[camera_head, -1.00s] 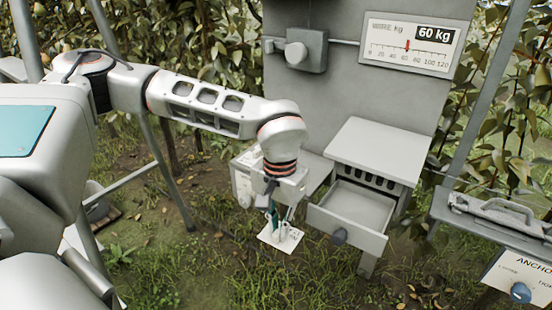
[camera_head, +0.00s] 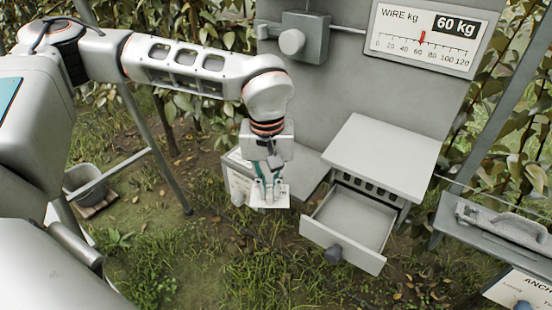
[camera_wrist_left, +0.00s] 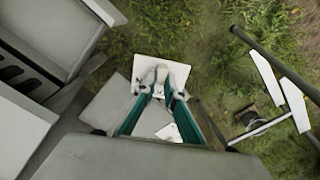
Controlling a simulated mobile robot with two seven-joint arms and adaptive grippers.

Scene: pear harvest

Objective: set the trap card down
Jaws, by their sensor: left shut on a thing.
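My left gripper (camera_head: 267,196) points down and is shut on the trap card (camera_head: 283,198), a small white card. The card looks about level and sits at the front edge of a low grey ledge beside the open drawer. In the left wrist view, the card (camera_wrist_left: 146,66) shows beyond the fingertips of the left gripper (camera_wrist_left: 160,88) and overhangs grass. I cannot tell whether it touches the ledge (camera_wrist_left: 113,103). A white patch with dark marks (camera_wrist_left: 178,132) shows between the fingers; its nature is unclear. My right gripper is not in view.
An open, empty-looking drawer (camera_head: 350,222) juts out right of the gripper. A grey panel carries a wire gauge (camera_head: 425,38) reading 60 kg. A bucket (camera_head: 86,184) stands at left. A grey bench (camera_head: 500,235) is at right. Grass lies in front.

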